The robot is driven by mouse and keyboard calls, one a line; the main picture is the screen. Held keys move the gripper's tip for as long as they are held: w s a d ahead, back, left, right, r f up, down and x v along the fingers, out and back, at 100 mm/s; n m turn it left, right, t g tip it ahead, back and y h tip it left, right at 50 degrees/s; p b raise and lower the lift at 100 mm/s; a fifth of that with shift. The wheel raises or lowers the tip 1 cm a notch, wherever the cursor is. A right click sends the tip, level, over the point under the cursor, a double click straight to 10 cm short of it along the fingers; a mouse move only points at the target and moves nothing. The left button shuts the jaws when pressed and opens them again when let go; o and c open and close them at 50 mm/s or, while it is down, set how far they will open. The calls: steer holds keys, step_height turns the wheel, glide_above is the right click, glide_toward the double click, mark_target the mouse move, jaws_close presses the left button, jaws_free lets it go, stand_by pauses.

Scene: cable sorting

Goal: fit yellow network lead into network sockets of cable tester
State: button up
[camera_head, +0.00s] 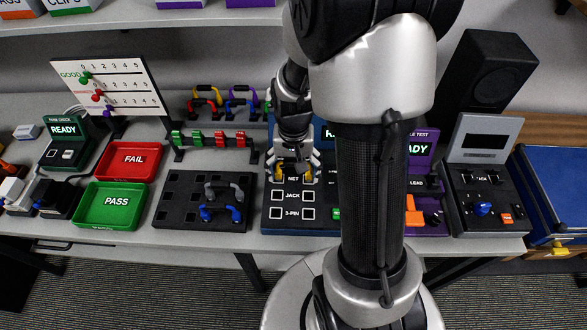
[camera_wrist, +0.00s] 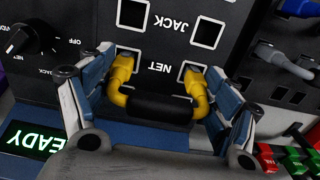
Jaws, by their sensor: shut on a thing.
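The yellow network lead (camera_wrist: 203,98) has two yellow plugs joined by a black middle grip (camera_wrist: 158,108). My gripper (camera_wrist: 155,115) is shut on it in the wrist view, with its blue-padded fingers at both sides. The plugs are at the two NET sockets of the cable tester (camera_wrist: 158,37) and overlap them; I cannot tell how deep they sit. In the head view, my gripper (camera_head: 294,165) is over the tester's NET row, and the yellow plugs (camera_head: 279,172) show beside the NET label. The JACK (camera_head: 279,196) and 3-PIN sockets below are empty.
A black holder with blue and grey leads (camera_head: 222,205) stands left of the tester. The green PASS tray (camera_head: 110,205) and red FAIL tray (camera_head: 130,161) are farther left. A purple tester (camera_head: 424,190) stands to the right, partly behind my arm.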

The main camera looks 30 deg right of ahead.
mark_target(294, 161)
steer(key=o, duration=1)
steer(key=shift+o, duration=0.2)
steer(key=shift+r, duration=0.1)
steer(key=shift+r+p, duration=3.3)
steer(key=shift+r, duration=0.6)
